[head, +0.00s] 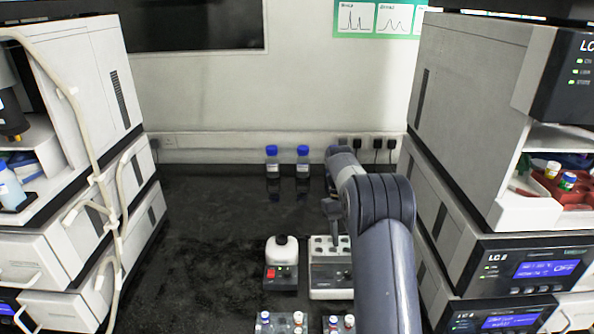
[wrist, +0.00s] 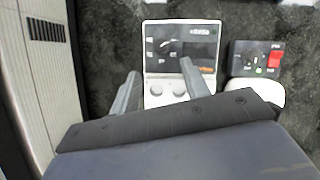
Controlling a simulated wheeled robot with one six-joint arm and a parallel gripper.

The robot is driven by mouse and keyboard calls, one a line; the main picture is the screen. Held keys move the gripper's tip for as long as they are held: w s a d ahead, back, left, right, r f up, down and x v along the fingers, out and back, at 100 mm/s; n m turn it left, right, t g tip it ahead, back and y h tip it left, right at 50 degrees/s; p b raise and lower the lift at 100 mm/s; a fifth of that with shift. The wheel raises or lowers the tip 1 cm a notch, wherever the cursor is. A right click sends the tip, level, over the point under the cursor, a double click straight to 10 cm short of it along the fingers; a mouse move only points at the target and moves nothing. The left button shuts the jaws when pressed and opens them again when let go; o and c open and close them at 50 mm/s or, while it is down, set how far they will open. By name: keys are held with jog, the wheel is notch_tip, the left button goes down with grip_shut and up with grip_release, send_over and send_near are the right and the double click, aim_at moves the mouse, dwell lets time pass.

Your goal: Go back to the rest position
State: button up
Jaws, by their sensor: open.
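My gripper (wrist: 160,92) is open in the wrist view, its two grey fingers apart with nothing between them.
A small mixer with a red switch (head: 282,252) stands left of the device. Vial racks (head: 270,325) sit at the near edge. Two blue-capped bottles (head: 303,160) stand at the back. Tall instrument stacks rise at left (head: 85,80) and right (head: 465,90). The bench's left middle (head: 200,220) is clear.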

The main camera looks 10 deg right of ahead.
aim_at(348, 271)
jog(key=x, duration=1)
jog(key=shift+s, duration=0.1)
jog(key=shift+r, duration=0.15)
